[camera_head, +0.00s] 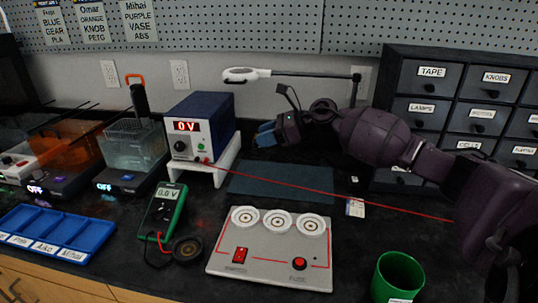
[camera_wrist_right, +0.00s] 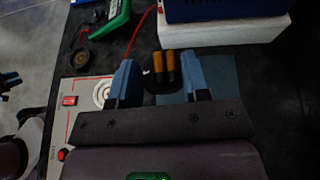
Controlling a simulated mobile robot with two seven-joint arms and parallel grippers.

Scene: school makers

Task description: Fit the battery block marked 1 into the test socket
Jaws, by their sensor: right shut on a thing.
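My right gripper (camera_head: 268,136) is above the bench, in front of the wall and to the right of the power supply. In the right wrist view its two blue fingers (camera_wrist_right: 163,82) stand on either side of a dark battery block (camera_wrist_right: 163,68) with two orange-yellow cells, and are shut on it. No number on the block is readable, and the head view does not show it clearly. A round black socket (camera_head: 188,248) lies by the green multimeter (camera_head: 163,211), which reads 0.0 V; the socket also shows in the wrist view (camera_wrist_right: 78,58).
A blue-grey mat (camera_head: 280,184) lies clear below the gripper. A grey panel (camera_head: 268,265) with three round holders is in front. The power supply (camera_head: 201,126) stands on a white stand. A red line crosses the bench. A green cup (camera_head: 398,275) stands at right.

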